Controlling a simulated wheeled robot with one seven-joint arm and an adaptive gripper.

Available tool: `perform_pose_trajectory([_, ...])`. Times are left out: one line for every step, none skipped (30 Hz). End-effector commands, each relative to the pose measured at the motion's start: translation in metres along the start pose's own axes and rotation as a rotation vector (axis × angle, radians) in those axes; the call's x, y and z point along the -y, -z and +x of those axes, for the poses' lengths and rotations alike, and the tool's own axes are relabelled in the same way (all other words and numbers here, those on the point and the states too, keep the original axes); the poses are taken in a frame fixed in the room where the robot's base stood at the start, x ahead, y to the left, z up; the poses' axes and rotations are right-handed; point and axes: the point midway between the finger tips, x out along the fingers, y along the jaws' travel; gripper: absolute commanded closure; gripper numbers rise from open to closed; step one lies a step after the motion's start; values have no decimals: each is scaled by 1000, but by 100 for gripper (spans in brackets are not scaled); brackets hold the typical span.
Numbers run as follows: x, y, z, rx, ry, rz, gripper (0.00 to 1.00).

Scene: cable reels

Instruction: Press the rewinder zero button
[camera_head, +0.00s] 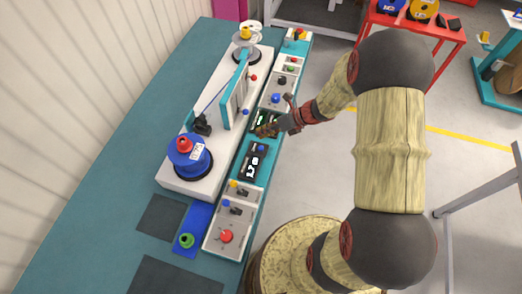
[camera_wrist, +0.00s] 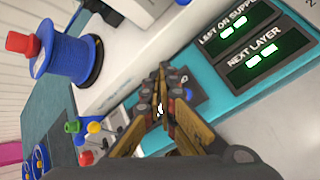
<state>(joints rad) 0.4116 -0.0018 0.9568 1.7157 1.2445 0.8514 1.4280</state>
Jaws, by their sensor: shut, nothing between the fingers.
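My gripper (camera_head: 262,131) is shut and empty, over the teal control strip beside the rewinder. In the wrist view its fingertips (camera_wrist: 164,70) are together, pointing at the panel. A small blue button (camera_head: 262,148) sits just in front of the fingers in the head view, at the end of a dark display panel (camera_head: 250,168). In the wrist view a blue patch (camera_wrist: 192,97), likely this button, shows right beside the fingers. A label by it is mostly hidden; only its end, like an "O", shows. I cannot tell whether the fingers touch the button.
Green-digit displays, "LEFT ON SUPPLY" (camera_wrist: 230,25) and "NEXT LAYER" (camera_wrist: 262,55), lie close right of the fingers. The blue reel (camera_head: 186,158) with a red cap stands on the white rewinder bed (camera_head: 180,182). A red button (camera_head: 226,236) and small switches sit at the near end.

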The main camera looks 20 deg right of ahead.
Motion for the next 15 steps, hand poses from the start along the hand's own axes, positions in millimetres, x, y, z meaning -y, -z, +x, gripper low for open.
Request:
perform_pose_trajectory([6,6,9,0,0,0,100])
perform_pose_trajectory([8,8,11,0,0,0,100])
perform_pose_trajectory([11,11,15,0,0,-1,100])
perform_pose_trajectory([13,12,17,0,0,-1,100])
perform_pose_trajectory([14,14,20,0,0,-1,100])
perform_pose_trajectory([17,16,23,0,0,-1,100])
perform_pose_trajectory([18,18,25,0,0,0,100])
perform_pose_trajectory([20,20,27,-1,0,1,100])
perform_pose_trajectory([22,22,30,-1,0,1,100])
perform_pose_trajectory([23,23,32,-1,0,1,100])
perform_pose_trajectory([24,24,33,-1,0,0,100])
perform_pose_trajectory([25,25,34,-1,0,0,100])
perform_pose_trajectory([26,26,35,0,0,-1,100])
perform_pose_trajectory([26,26,36,0,1,-1,100])
perform_pose_trajectory([27,26,36,0,1,-1,100])
